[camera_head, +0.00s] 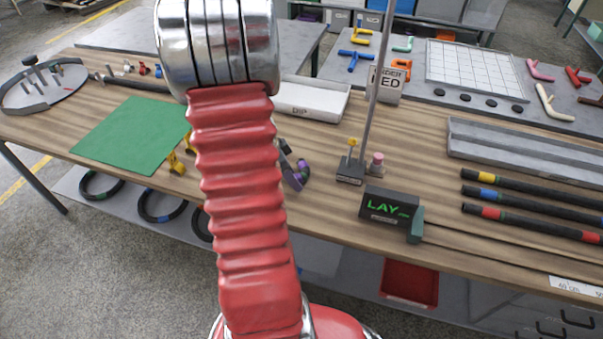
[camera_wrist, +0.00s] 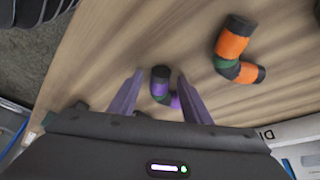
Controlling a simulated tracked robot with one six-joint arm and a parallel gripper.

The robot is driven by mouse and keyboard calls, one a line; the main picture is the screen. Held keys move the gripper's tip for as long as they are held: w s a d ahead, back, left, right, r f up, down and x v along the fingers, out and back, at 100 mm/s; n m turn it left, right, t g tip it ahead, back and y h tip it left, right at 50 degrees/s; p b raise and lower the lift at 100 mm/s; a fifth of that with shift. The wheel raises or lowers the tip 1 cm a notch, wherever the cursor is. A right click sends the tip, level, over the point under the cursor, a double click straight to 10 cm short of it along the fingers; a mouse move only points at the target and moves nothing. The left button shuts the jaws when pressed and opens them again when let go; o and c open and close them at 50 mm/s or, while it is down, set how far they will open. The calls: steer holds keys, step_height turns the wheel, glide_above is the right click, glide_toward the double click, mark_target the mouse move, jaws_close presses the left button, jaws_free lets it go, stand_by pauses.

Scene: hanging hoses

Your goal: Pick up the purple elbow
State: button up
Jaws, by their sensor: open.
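The purple elbow (camera_wrist: 160,88), with a black end and a dark green bend, lies on the wooden table in the wrist view. My gripper (camera_wrist: 159,75) is open, its two purple-grey fingers on either side of the elbow with gaps to it. I cannot tell how high the fingertips are above the table. In the head view the purple elbow (camera_head: 297,176) shows just right of my red arm, partly covered by it. My gripper is mostly hidden behind the arm there.
An orange elbow (camera_wrist: 235,46) lies right of my gripper in the wrist view. In the head view, yellow fittings (camera_head: 177,163) lie by the green mat (camera_head: 130,134). A pole stand (camera_head: 350,171), a LAY sign box (camera_head: 390,206) and a white tray (camera_head: 310,98) stand to the right.

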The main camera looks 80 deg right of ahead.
steer(key=shift+c, duration=0.5)
jaws_close()
step_height(320, 180, up, 10)
stand_by(0.6)
steer(key=shift+w, duration=0.1)
stand_by(0.4)
